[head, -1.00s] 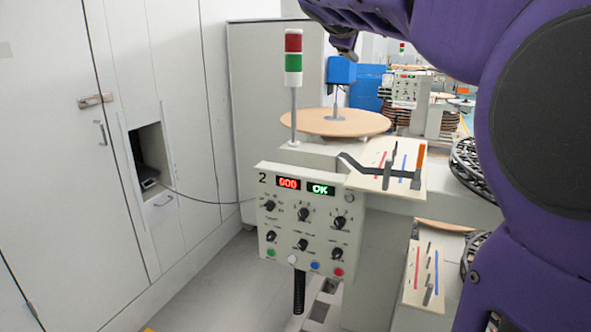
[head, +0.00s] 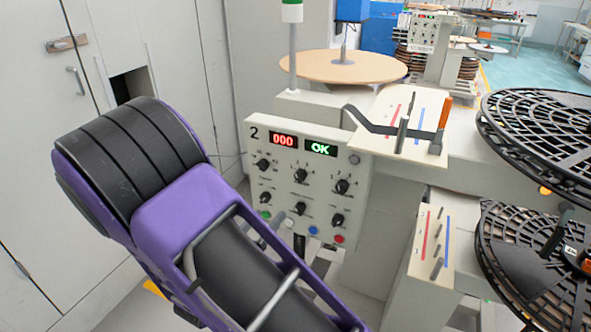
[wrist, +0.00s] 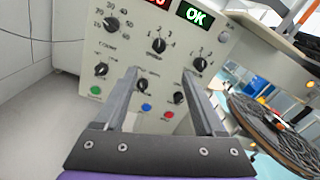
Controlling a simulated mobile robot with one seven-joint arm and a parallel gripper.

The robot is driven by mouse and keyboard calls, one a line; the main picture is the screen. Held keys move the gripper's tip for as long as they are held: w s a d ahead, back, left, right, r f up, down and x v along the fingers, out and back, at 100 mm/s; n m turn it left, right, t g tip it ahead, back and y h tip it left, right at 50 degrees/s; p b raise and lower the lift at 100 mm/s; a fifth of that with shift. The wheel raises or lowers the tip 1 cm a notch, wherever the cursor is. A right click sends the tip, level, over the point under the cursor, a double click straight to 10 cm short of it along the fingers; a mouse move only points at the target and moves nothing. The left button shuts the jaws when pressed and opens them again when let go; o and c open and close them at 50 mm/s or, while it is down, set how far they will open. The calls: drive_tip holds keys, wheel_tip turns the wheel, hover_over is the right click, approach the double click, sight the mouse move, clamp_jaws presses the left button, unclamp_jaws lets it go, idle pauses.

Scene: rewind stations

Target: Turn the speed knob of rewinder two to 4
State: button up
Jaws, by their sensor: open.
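The rewinder two control panel (head: 275,165) is a pale box marked 2, with a red 000 display and a green OK display. It carries two rows of black knobs. In the wrist view the upper middle knob (wrist: 159,45) has a numbered scale to 4; its label is too small to read surely. The upper left knob (wrist: 111,25) has a scale in tens, and the upper right knob (wrist: 200,65) has small numbers. My gripper (wrist: 158,70) is open and empty in front of the panel, its fingers apart below the upper middle knob. I see no finger contact.
Green (wrist: 95,90), blue (wrist: 146,107) and red (wrist: 168,115) buttons line the panel's bottom. A lever plate (head: 375,140) juts out above right. Black reels (head: 540,130) stand at right. A wooden disc (head: 330,68) lies behind. Wall cabinets (head: 40,130) stand at left.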

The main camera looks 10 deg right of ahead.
sight(298, 179)
drive_tip(key=x, duration=1.7)
drive_tip(key=shift+f, duration=0.2)
drive_tip(key=shift+c, duration=0.4)
drive_tip(key=shift+b, duration=0.3)
clamp_jaws()
